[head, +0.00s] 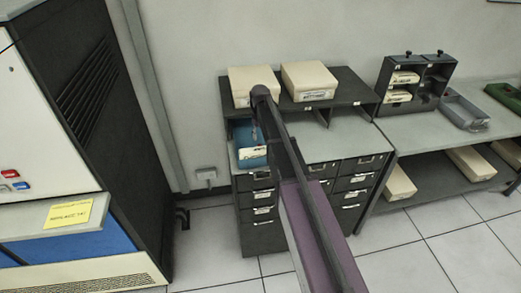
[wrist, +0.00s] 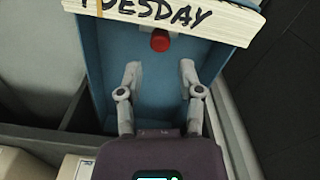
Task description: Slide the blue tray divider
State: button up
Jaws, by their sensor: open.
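In the wrist view, the blue tray (wrist: 92,85) lies below my gripper. A red knob (wrist: 160,40) stands out next to a block of cards (wrist: 165,14) marked "TUESDAY". The blue surface around the knob appears to be the divider (wrist: 160,60), but I cannot tell it clearly from the tray floor. My gripper (wrist: 159,68) is open and empty, its two fingertips spread on either side below the knob, apart from it. In the head view, the blue tray (head: 244,132) sits on the left of the cabinet top, with pale cards (head: 252,153) at its front. My arm partly covers this area, hiding the gripper.
Two cream boxes (head: 255,80) (head: 309,80) stand on the dark shelf (head: 345,88) above and behind the tray. The grey drawer cabinet (head: 350,183) is below. A side table (head: 450,135) at right holds a black case (head: 415,82) and grey tray (head: 463,111).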

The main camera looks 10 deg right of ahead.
aim_at(260, 145)
jog(key=shift+f+b, duration=2.75)
jog(key=shift+f, duration=0.25)
jog(key=shift+w, duration=0.1)
grip_shut()
